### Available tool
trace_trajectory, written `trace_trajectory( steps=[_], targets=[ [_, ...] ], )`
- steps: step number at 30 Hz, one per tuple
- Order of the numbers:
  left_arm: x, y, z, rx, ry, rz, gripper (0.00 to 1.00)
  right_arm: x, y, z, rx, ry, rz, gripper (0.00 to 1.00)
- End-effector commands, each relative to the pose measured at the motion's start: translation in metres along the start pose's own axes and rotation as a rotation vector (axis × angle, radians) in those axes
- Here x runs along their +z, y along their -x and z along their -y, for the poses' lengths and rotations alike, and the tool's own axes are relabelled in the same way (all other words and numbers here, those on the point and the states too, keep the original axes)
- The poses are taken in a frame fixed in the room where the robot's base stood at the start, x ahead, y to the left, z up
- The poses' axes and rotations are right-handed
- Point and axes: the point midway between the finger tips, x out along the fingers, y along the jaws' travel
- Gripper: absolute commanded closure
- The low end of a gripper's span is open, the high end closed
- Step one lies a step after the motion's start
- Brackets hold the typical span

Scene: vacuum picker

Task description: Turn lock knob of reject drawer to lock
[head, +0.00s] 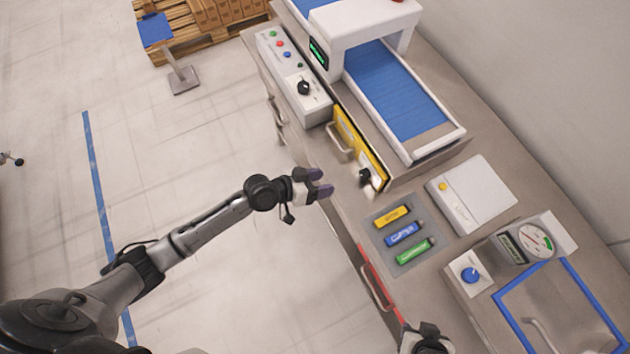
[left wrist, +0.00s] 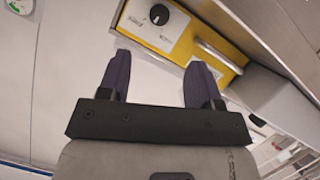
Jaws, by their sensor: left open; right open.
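A yellow drawer front (head: 362,150) with a metal handle (head: 337,143) is set under the conveyor. A black knob (head: 365,176) is at its right end; in the left wrist view the black knob (left wrist: 159,15) is on a white plate (left wrist: 150,28) beside the yellow front (left wrist: 203,35). My left gripper (head: 325,183) is open and empty, left of the knob and apart from it. In the left wrist view its two purple fingers (left wrist: 160,82) are spread, below the knob. Part of my right arm shows at the bottom edge of the head view; its fingers are hidden.
A control box (head: 292,75) with buttons and another knob stands above left of the drawer. A grey tray (head: 381,226) holds yellow, blue and green blocks. A red panel with a handle (head: 374,291) is on the counter's front. Open floor lies left.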

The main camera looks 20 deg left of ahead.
Motion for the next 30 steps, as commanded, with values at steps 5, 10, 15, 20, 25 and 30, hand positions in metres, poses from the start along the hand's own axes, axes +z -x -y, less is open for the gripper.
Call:
trace_trajectory(
  steps=[5,10,15,20,25,30],
  targets=[
    [0.000,0.013,0.000,0.000,-0.001,0.000,0.42,0.000,0.000,0.001,-0.004,-0.005,-0.001,0.57],
    [0.000,0.016,0.000,0.000,0.000,0.000,0.42,-0.001,0.000,0.002,-0.006,-0.007,-0.001,0.57],
    [0.000,0.016,0.000,0.000,0.000,0.000,0.42,-0.001,0.000,0.002,-0.006,-0.008,-0.001,0.57],
    [0.000,0.016,0.000,0.000,0.000,0.000,0.54,-0.001,0.000,0.002,-0.006,-0.007,-0.001,0.57],
    [0.012,0.018,-0.008,0.005,0.025,0.016,0.56,-0.002,0.004,0.001,-0.003,-0.004,-0.001,0.57],
    [0.046,0.009,-0.064,0.046,0.124,0.028,0.56,-0.006,0.017,-0.001,0.000,0.000,-0.001,0.57]
  ],
)
